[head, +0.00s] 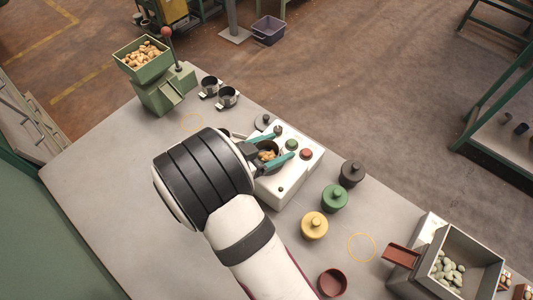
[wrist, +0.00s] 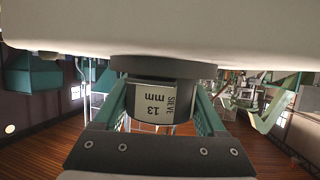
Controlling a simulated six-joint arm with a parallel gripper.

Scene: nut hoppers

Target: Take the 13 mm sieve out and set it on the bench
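The 13 mm sieve (head: 268,155) is a dark cup with nuts in it, at the top of the white machine (head: 288,180) in the head view. In the wrist view its label plate (wrist: 160,105) reads "SIEVE 13 mm" upside down, against a dark round flange (wrist: 163,67). My gripper (head: 271,149) has its two teal fingers on opposite sides of the sieve. The fingers (wrist: 163,100) stand close along its sides in the wrist view. I cannot tell whether they press on it. The sieve looks seated at the machine; my arm hides part of it.
Two similar dark cups (head: 228,97) stand near the green hopper (head: 145,62). Black, green (head: 334,198) and yellow lidded knobs stand right of the machine. A red bowl (head: 332,283) and a grey hopper (head: 455,265) are lower right. The bench (head: 110,170) is clear at left.

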